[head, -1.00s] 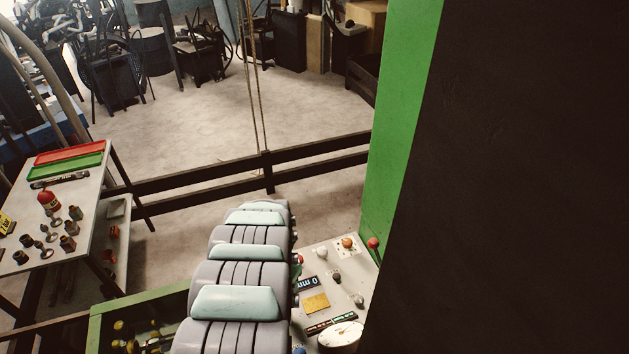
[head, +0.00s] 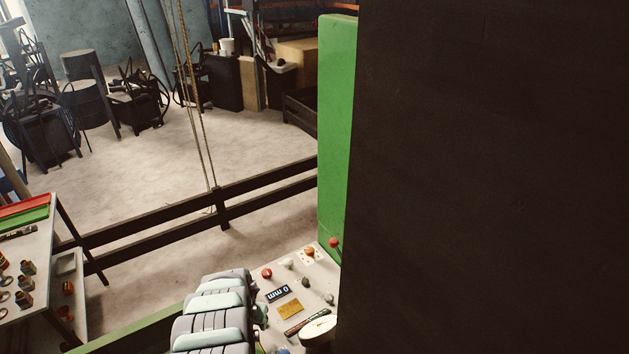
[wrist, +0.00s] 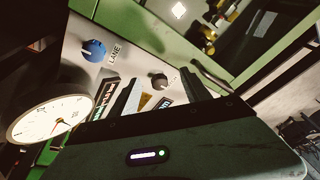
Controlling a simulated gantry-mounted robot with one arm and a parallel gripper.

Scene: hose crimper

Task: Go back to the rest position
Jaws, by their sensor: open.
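My gripper (wrist: 160,92) shows in the wrist view with its two fingers apart and nothing seen between them. It is over the crimper's control panel; whether it touches the panel is unclear. In the head view my arm comes up from the bottom edge, and my gripper's fingers cannot be made out there. The control panel (head: 322,276) has several knobs, a "0 mm" display (head: 278,293) and a yellow plate (head: 291,309). A round dial gauge (wrist: 50,119) and a blue knob (wrist: 94,50) show in the wrist view.
A tall green panel (head: 336,120) and a large dark surface (head: 480,180) block the right side. A table (head: 30,262) with small parts stands at the left. A dark rail (head: 190,207) crosses behind the panel, with open floor (head: 150,165) beyond.

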